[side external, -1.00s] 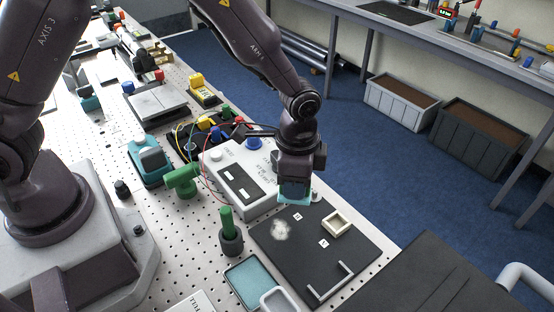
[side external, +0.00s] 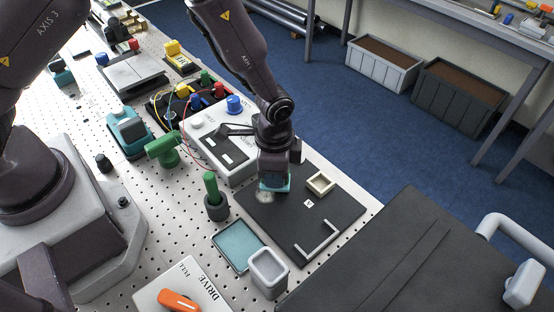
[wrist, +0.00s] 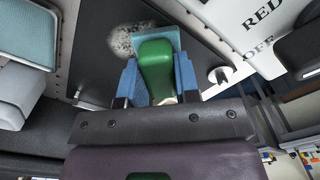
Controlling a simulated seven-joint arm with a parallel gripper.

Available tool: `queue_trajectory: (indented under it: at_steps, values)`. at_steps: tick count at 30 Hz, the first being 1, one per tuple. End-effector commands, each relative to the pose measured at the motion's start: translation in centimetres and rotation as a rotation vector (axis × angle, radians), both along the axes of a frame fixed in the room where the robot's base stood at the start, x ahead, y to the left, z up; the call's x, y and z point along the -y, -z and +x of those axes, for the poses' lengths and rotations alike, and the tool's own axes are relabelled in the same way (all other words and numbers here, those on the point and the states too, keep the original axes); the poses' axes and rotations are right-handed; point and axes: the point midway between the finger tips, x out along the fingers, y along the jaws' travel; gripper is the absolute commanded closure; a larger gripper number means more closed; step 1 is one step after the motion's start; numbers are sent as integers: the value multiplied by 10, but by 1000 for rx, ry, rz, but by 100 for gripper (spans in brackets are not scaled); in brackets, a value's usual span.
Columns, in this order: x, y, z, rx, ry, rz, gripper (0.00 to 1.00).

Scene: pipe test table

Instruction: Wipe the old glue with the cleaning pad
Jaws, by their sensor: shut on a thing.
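My gripper (side external: 274,172) is shut on the green handle (wrist: 156,65) of the cleaning pad, with a blue finger on each side of it. The teal pad (wrist: 180,42) shows around the handle in the wrist view and low under my gripper in the side view. The old glue (wrist: 124,40) is a pale speckled patch on the dark board (side external: 335,205). The pad covers part of the patch in both views. I cannot tell whether the pad touches the board. The glue's near edge (side external: 264,197) shows in the side view.
A small cream square frame (side external: 320,183) and a pale L-shaped bracket (side external: 318,243) are on the board. A teal tray (side external: 238,247), a grey open container (side external: 268,270) and a green-handled tool in a dark holder (side external: 213,195) stand to its left. A control box (side external: 215,150) is behind.

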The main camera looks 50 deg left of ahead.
Motion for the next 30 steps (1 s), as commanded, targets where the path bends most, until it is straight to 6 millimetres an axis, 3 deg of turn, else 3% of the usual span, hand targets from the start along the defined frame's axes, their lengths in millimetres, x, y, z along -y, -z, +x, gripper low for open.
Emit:
queue_trajectory:
  at_steps: [19, 30]
  values:
    - [0, 1, -61, -4, 2, 1, 90]
    - [0, 1, -27, -1, 0, 0, 90]
